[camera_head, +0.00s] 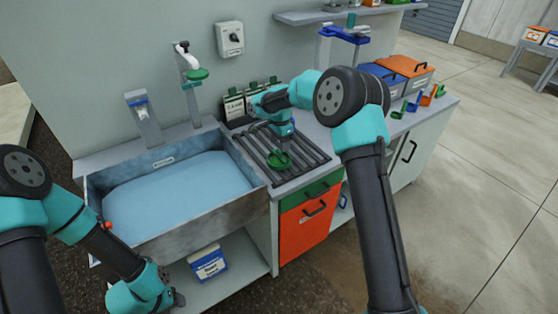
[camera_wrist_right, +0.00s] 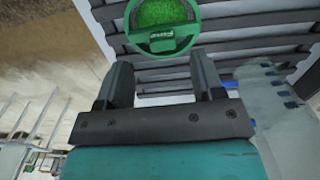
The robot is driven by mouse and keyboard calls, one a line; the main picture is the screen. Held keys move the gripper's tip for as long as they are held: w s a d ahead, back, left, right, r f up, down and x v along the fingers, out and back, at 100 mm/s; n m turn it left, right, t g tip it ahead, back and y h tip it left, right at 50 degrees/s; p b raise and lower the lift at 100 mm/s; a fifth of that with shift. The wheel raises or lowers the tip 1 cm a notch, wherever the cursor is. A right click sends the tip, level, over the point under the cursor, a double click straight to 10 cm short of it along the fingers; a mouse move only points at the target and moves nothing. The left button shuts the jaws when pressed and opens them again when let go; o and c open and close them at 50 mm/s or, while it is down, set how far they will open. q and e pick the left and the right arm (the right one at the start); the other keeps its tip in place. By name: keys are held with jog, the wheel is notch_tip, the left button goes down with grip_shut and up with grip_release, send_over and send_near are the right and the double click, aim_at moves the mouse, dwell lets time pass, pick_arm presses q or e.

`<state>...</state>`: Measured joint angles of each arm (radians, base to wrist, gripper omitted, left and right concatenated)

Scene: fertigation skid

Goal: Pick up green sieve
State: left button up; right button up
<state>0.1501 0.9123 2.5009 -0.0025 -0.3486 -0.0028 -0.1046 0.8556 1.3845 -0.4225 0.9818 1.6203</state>
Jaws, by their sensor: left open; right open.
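The green sieve (camera_head: 278,160) is a round green piece lying on the dark slatted rack (camera_head: 308,158) to the right of the sink. In the right wrist view the sieve (camera_wrist_right: 162,24) shows a green mesh inside a green rim with a label, just beyond the fingertips. My right gripper (camera_head: 284,143) points down over the sieve; it also shows in the right wrist view (camera_wrist_right: 160,75), open, with nothing between its fingers. My left gripper (camera_head: 172,300) is low at the front left, in front of the sink, and is empty.
A grey sink (camera_head: 180,190) with blue inside fills the left. Blue and orange boxes (camera_head: 405,66) stand at the right.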

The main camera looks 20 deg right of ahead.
aim_at(279, 151)
notch_tip(279, 151, down, 5)
jog(key=shift+w+a, duration=0.1)
jog(key=shift+w, duration=0.05)
dwell(0.5)
jog(key=c, duration=1)
jog(key=shift+r, duration=0.15)
notch_tip(279, 151, up, 10)
jog(key=shift+f, duration=0.1)
dwell(0.5)
